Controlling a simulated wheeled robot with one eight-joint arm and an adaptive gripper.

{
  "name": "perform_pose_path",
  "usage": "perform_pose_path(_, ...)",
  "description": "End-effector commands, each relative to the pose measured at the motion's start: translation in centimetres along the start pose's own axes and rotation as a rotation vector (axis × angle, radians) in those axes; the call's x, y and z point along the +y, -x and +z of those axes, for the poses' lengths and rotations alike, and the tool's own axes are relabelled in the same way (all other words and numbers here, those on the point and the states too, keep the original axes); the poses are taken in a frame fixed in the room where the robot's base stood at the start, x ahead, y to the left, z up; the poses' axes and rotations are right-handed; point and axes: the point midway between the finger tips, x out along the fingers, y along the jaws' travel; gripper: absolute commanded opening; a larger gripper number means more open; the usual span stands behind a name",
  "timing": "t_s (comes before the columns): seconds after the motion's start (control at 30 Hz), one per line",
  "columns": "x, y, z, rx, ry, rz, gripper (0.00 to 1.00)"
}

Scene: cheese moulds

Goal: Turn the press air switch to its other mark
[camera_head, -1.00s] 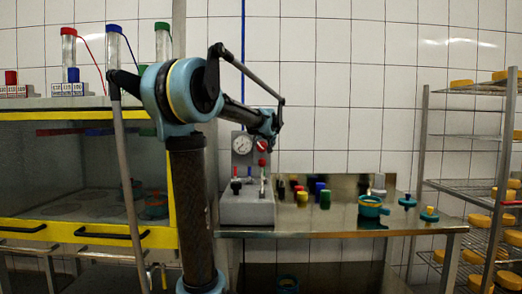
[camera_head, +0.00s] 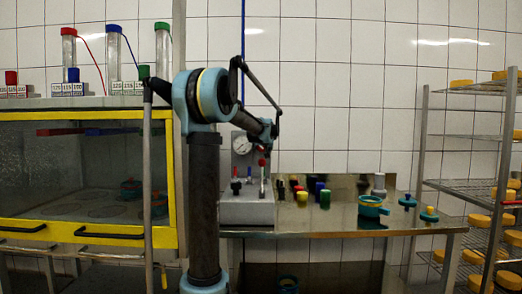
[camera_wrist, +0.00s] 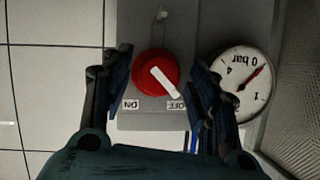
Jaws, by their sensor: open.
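The press air switch is a round red knob (camera_wrist: 156,72) with a white pointer bar on a grey panel. In the wrist view its mark labels appear upside down. The pointer slants down and right to the OFF label (camera_wrist: 177,105); the ON label (camera_wrist: 131,104) is at lower left. My gripper (camera_wrist: 161,62) is open, with one finger on each side of the knob and gaps visible between. In the head view my gripper (camera_head: 272,132) is at the panel, and the knob is mostly hidden behind it.
A pressure gauge (camera_wrist: 240,83) sits close beside my right-hand finger in the wrist view. Small levers (camera_head: 262,174) stand on the grey press base below. A steel table (camera_head: 340,228) with coloured pieces lies to the right, and a yellow-framed glass cabinet (camera_head: 85,175) to the left.

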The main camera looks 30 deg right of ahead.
Motion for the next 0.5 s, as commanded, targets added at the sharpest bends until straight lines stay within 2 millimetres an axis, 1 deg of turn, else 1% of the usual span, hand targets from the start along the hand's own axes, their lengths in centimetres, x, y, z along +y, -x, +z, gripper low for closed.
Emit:
perform_pose_path(0.03,0.03,0.01,0.0,0.0,0.0,0.0,0.54)
perform_pose_path(0.07,0.04,0.01,0.0,0.0,0.0,0.0,0.52)
perform_pose_path(0.1,0.05,0.01,0.0,0.0,0.0,0.001,0.43)
perform_pose_path(0.17,0.08,0.01,0.0,0.0,0.0,0.001,0.29)
perform_pose_path(0.2,0.09,0.02,0.0,0.0,0.0,0.001,0.2)
perform_pose_path(0.23,0.09,0.02,0.0,0.0,0.0,0.001,0.13)
perform_pose_path(0.27,0.09,0.02,0.0,0.0,0.0,0.001,0.1)
perform_pose_path(0.5,0.11,0.03,0.01,0.0,-0.007,-0.002,0.09)
